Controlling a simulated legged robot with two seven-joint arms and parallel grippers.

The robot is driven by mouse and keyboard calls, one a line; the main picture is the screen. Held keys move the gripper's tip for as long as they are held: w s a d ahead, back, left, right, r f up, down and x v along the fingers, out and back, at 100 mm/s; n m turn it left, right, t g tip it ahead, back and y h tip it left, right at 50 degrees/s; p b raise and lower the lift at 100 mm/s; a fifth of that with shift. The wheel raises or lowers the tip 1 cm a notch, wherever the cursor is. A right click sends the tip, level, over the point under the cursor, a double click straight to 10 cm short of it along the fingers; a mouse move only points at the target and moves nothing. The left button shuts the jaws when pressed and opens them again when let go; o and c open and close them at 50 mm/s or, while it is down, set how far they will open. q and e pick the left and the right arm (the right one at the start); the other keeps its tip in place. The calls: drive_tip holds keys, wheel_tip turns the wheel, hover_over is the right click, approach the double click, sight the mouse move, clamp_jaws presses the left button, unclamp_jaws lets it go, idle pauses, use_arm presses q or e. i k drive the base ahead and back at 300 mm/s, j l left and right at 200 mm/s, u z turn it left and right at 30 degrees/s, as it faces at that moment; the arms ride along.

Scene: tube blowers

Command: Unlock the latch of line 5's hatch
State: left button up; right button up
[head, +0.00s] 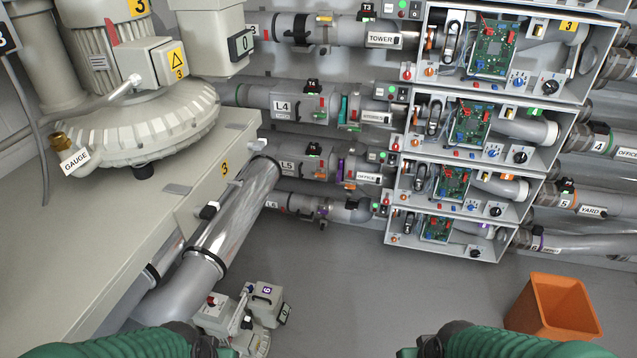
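The line labelled L5 (287,165) is a grey pipe on the back wall, third row down. My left gripper (208,346) is at the bottom edge, left of centre, and my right gripper (428,346) is at the bottom edge, right of centre. Both are far below line 5, mostly cut off, with their fingers not clearly visible.
Open control boxes with circuit boards (450,185) stand right of the pipes. A large blower (145,120) sits on a grey bench (80,240) at left. A shiny pipe (232,225) slopes down beside it. A small blower unit (245,315) and an orange bin (555,305) stand on open floor.

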sight(320, 174)
drive_tip(key=i+l+u, duration=0.15)
drive_tip(key=i+l, duration=1.4)
drive_tip(key=u, duration=0.4)
drive_tip(key=i+l+u, duration=0.1)
drive_tip(key=u, duration=0.3)
drive_tip(key=i+l+u, duration=0.1)
drive_tip(key=u, duration=0.3)
drive_tip(key=l+u, duration=0.1)
drive_tip(key=u, duration=0.3)
